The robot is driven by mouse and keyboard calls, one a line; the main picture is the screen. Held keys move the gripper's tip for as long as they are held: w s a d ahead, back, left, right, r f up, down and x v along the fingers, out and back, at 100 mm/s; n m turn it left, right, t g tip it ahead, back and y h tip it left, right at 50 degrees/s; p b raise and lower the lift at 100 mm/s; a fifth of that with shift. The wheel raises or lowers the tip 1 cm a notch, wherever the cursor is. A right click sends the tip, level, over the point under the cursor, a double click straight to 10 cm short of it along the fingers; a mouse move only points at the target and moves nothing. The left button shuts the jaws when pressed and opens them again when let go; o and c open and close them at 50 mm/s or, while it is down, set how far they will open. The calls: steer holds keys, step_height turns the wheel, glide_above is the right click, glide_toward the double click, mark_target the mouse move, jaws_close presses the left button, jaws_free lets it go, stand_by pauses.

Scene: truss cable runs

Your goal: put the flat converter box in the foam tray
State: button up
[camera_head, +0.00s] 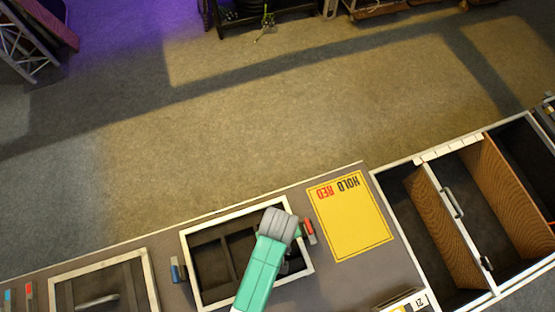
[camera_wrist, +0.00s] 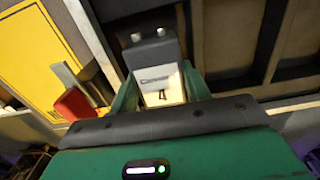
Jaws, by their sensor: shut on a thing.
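My gripper is shut on the flat converter box (camera_wrist: 162,82), a dark grey box with a white label, held between its green fingers (camera_wrist: 160,92) in the wrist view. In the head view my grey wrist and green arm cover the box and most of the fingers. They are over the right part of a pale-rimmed tray (camera_head: 213,214) with dark compartments, which looks like the foam tray. Its compartments and dividers (camera_wrist: 237,30) also show at the upper right of the wrist view. I cannot tell how high the box is above the tray.
A yellow HOLD RED sheet (camera_head: 350,217) lies right of the tray. A red piece (camera_head: 310,228) and a blue piece (camera_head: 177,271) stand at the tray's sides. A large divided case (camera_head: 438,238) is at right, and a closed handled compartment (camera_head: 100,285) at left.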

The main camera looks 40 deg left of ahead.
steer(key=shift+f+b, duration=0.4)
steer(key=shift+f, duration=1.45)
steer(key=shift+f, duration=0.1)
steer(key=o, duration=0.9)
step_height(320, 180, up, 12)
steer(key=shift+r+p, duration=0.15)
steer(key=shift+p, duration=1.05)
